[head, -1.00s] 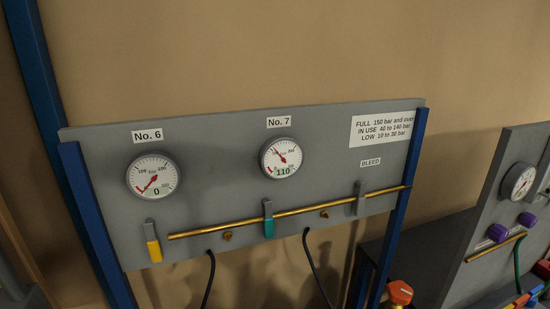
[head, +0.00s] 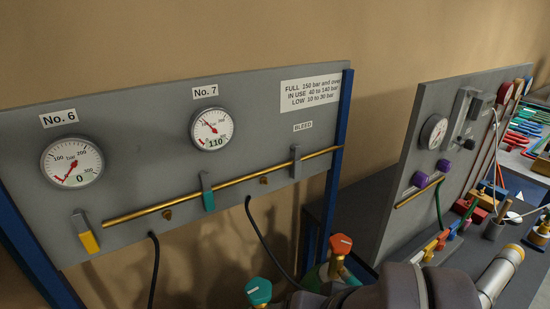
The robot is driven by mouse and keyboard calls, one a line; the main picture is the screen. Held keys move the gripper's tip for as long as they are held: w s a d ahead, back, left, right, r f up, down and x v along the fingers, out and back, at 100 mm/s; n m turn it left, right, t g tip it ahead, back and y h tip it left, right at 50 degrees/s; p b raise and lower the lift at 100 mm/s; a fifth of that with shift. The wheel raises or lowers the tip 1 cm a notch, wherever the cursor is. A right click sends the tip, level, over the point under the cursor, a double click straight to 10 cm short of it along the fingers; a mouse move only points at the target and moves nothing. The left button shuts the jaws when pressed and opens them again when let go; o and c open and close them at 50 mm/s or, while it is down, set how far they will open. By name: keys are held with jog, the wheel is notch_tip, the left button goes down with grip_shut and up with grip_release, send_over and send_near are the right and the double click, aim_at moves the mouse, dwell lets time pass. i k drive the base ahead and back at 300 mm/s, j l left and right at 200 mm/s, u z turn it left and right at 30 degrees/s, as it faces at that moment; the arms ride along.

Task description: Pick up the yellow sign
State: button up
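I see no clear yellow sign in the head view. The only sizeable yellow piece near me is a yellow end (head: 89,242) on a grey lever at the lower left of the grey gauge panel (head: 150,125). The lever hangs tilted, and I cannot tell whether that yellow end is a sign or a handle. My gripper is not in view. Grey rounded parts that look like my arm show at the bottom right edge.
The panel carries two round gauges, No. 6 (head: 72,162) and No. 7 (head: 212,129), and a brass pipe (head: 230,187). Red (head: 341,244) and teal (head: 258,290) valve knobs stand below. A second panel (head: 425,110) and a bench crowded with tools are at the right.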

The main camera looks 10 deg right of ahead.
aim_at(428, 251)
jog(key=k+l, duration=0.15)
jog(key=l, duration=0.15)
jog(key=k+l+z, duration=0.1)
jog(key=l, duration=0.25)
jog(key=k+l, duration=0.2)
jog(key=k+l+z, duration=0.1)
jog(key=l, duration=0.35)
jog(key=k+l, duration=0.15)
jog(key=l, duration=0.15)
jog(key=k+l+z, duration=0.1)
jog(key=l, duration=0.25)
